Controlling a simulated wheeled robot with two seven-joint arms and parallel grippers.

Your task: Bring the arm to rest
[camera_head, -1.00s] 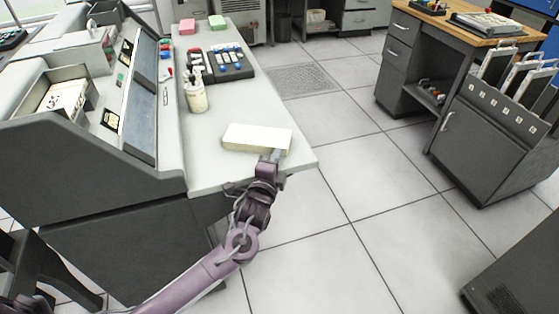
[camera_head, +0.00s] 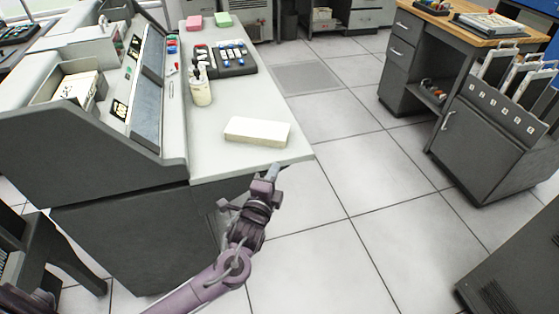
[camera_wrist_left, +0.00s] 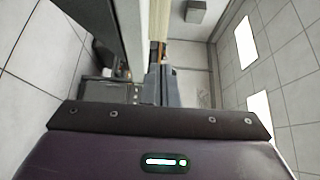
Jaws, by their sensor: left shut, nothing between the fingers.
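My left gripper (camera_head: 272,173) is at the near right corner of the light desk top (camera_head: 223,168), just off its front edge. It is shut and empty, with its fingers together. The left wrist view also shows its closed fingers (camera_wrist_left: 162,84). A cream stack of punch cards (camera_head: 257,131) lies flat on the desk, beyond the gripper and apart from it. My purple left arm comes in from the bottom. My right gripper is not in view.
A cup with pens (camera_head: 201,90), a dark keypad (camera_head: 232,59), and pink (camera_head: 194,22) and green (camera_head: 223,20) blocks stand farther back on the desk. A sloped console (camera_head: 148,95) is at the left. A grey card cart (camera_head: 485,150) stands at the right. The tiled floor between is clear.

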